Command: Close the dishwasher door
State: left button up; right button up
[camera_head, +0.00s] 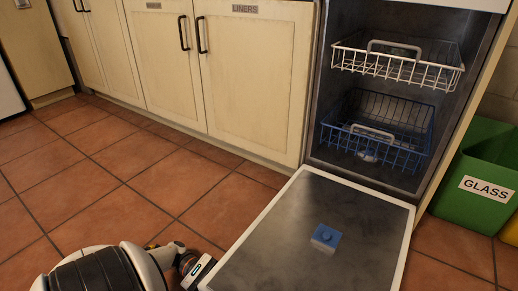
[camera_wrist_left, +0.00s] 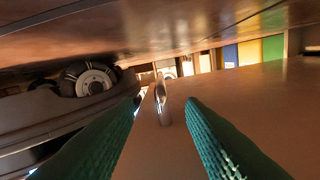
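The dishwasher door (camera_head: 300,215) is folded down and lies open, with its dark inner face up and a white rim. A blue block (camera_head: 326,237), perhaps the detergent dispenser, is on it. The dishwasher's cavity (camera_head: 385,175) is open behind it. My left arm comes in from the bottom left, and its wrist is at the door's left edge in the head view; the fingers are hidden there. In the left wrist view the two green fingers of my left gripper (camera_wrist_left: 163,102) are apart. A slim metallic piece (camera_wrist_left: 160,92) shows between them; I cannot tell whether it touches. My right gripper is out of view.
A white upper rack (camera_head: 395,65) and a blue lower rack (camera_head: 380,130) sit inside the cavity. A green GLASS bin (camera_head: 478,185) stands to the right. Cream cabinets (camera_head: 255,75) line the wall to the left. The tiled floor (camera_head: 125,175) is clear.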

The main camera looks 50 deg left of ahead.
pick_arm(q)
jog(key=b+x, duration=0.1)
jog(key=x, duration=0.9)
jog(key=shift+w+d, duration=0.1)
jog(key=shift+d, duration=0.05)
grip_shut()
